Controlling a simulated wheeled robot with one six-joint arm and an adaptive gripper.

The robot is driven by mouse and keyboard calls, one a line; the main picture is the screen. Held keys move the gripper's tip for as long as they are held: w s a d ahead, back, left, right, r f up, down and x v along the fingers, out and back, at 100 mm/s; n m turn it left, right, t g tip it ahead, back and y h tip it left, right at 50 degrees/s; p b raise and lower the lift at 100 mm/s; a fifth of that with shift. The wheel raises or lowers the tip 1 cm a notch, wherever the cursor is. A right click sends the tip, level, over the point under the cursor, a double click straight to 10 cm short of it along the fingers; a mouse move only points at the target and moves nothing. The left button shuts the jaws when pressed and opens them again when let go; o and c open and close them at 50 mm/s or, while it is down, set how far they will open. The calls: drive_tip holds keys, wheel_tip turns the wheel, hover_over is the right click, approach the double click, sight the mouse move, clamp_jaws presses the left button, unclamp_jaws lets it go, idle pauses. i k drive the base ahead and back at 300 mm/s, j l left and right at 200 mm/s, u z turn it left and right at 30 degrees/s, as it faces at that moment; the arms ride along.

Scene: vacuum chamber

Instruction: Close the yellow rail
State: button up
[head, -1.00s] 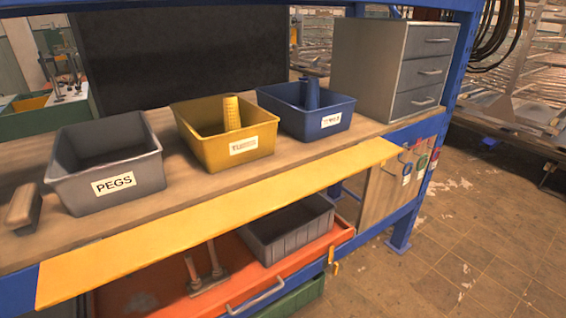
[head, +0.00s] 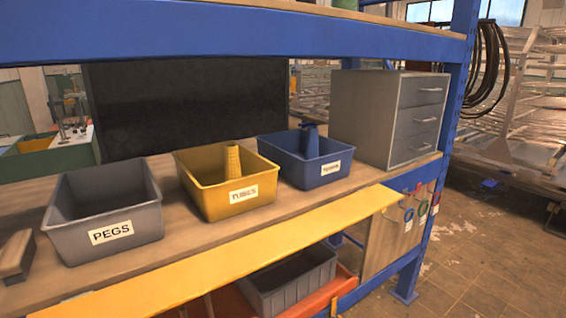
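The yellow rail (head: 240,251) is a long flat yellow board along the front edge of the wooden shelf (head: 205,233). It sticks out from the shelf toward me, lying nearly flat. Its right end is near the blue post, and its left end runs out of the bottom of the head view. My gripper is not in the head view.
On the shelf stand a grey PEGS bin (head: 105,218), a yellow bin (head: 226,187), a blue bin (head: 305,162) and a grey drawer unit (head: 392,118). Below are a grey crate (head: 290,283) and an orange tray (head: 228,302). Open floor (head: 475,265) lies at the right.

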sight(147, 295)
drive_tip(key=i+l+u, duration=0.1)
drive_tip(key=u, duration=0.7)
drive_tip(key=i+l+u, duration=0.25)
drive_tip(key=l, duration=0.2)
drive_tip(key=l+u, duration=0.2)
drive_tip(key=l, duration=0.25)
drive_tip(key=i+l+u, duration=0.25)
drive_tip(key=l, duration=0.25)
drive_tip(key=l+u, duration=0.2)
drive_tip(key=l, duration=1.5)
drive_tip(key=i+u, duration=0.05)
